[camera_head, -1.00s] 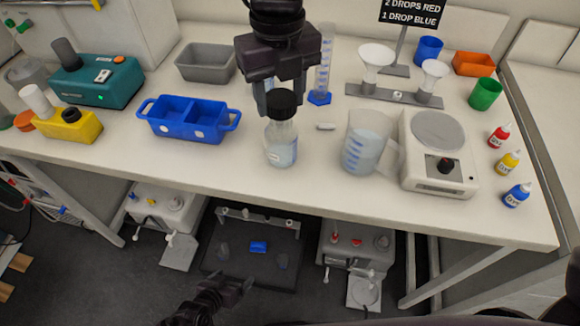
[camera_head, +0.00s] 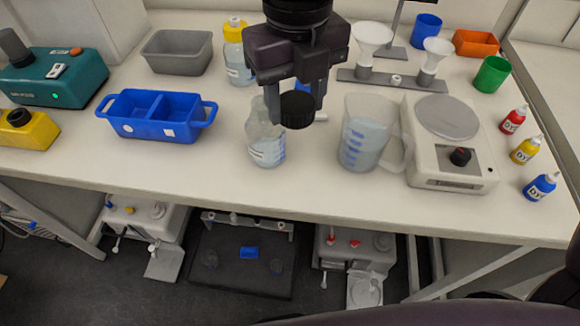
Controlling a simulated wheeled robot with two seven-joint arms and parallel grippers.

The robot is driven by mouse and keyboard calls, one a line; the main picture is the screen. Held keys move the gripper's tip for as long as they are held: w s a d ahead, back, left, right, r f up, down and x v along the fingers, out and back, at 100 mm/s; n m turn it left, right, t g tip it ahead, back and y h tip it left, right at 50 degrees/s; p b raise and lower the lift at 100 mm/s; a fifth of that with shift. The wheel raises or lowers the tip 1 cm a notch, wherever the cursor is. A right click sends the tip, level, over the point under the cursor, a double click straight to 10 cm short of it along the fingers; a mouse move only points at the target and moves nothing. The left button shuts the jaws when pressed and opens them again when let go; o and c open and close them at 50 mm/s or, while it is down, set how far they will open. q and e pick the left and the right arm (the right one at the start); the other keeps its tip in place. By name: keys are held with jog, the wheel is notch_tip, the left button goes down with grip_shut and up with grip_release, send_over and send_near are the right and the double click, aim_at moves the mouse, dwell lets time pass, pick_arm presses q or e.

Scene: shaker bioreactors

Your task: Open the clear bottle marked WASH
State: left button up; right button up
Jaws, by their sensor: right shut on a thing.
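A clear bottle (camera_head: 265,143) with a little pale liquid and a white label stands upright near the front middle of the bench. The label's lettering is too small to read. Its mouth is bare. My right gripper (camera_head: 295,106) is shut on a black screw cap (camera_head: 298,110), held just right of the bottle's neck and in front of its upper right side. The cap looks apart from the mouth. My left gripper is not in view.
A beaker (camera_head: 366,137) stands close right, beside a white balance (camera_head: 447,140). A blue tray (camera_head: 135,128) lies left. A yellow-capped bottle (camera_head: 236,60) stands behind. Dye bottles (camera_head: 525,150) line the right edge. Bare bench lies in front of the bottle.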

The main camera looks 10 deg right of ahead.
jog(key=b, duration=0.2)
send_over(294, 175)
notch_tip(294, 175, down, 10)
jog(key=shift+f, duration=2.45)
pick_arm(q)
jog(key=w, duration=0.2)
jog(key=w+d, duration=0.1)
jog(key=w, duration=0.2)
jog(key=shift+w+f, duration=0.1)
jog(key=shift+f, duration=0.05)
pick_arm(e)
jog(key=shift+f, duration=0.15)
jog(key=o, duration=1.1)
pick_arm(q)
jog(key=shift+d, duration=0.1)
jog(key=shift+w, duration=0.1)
